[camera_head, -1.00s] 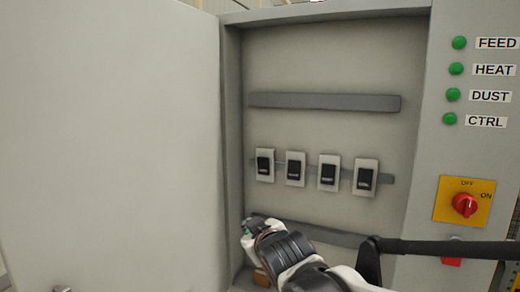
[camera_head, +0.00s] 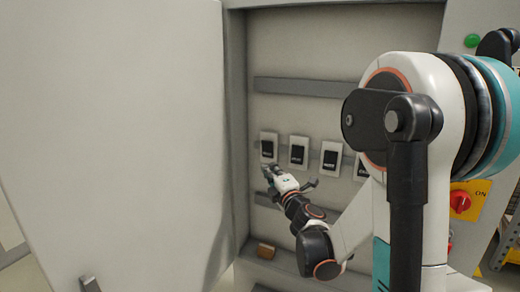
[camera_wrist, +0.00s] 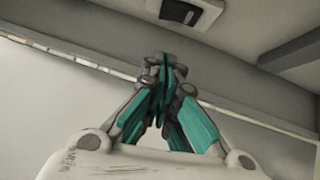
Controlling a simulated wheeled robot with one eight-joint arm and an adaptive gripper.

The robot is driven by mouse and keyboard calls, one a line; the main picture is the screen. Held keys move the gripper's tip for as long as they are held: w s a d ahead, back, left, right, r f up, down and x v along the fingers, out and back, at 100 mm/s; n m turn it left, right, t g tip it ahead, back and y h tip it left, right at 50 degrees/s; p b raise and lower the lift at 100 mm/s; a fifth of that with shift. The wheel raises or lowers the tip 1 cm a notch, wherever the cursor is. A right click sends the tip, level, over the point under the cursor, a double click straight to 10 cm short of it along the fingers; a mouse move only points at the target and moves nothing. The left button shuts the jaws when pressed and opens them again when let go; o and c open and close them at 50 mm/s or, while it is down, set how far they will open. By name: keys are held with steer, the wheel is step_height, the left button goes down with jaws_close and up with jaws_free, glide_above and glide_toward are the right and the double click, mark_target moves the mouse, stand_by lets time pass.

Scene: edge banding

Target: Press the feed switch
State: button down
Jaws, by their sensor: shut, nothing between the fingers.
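Several black rocker switches in pale housings sit in a row on the cabinet's back panel; their small labels are too blurred to read, so I cannot tell which one is feed. The leftmost switch (camera_head: 268,147) is just above my gripper (camera_head: 269,172). The second switch (camera_head: 298,152) and third switch (camera_head: 330,160) are clear to its right; the rightmost switch (camera_head: 361,170) is partly hidden by my arm. In the wrist view, my gripper (camera_wrist: 165,68) has its teal fingers together and empty, with one switch (camera_wrist: 185,12) beyond the tips at the top edge. Contact is not visible.
The open cabinet door (camera_head: 110,130) fills the left. A grey rail (camera_head: 310,87) runs above the switches. A small brown block (camera_head: 265,251) lies on the cabinet floor.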

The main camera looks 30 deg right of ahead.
glide_toward(265, 148)
steer(key=w+a+r, duration=0.1)
steer(key=w+a, duration=0.2)
steer(key=a, duration=0.1)
steer(key=w+d, duration=0.1)
steer(key=w+d+r, duration=0.1)
steer(key=w+d, duration=0.1)
stand_by(0.3)
steer(key=shift+b, duration=0.3)
steer(key=shift+w+d+r, duration=0.15)
steer(key=shift+w+d, duration=0.05)
steer(key=shift+d, duration=0.15)
steer(key=shift+a, duration=0.15)
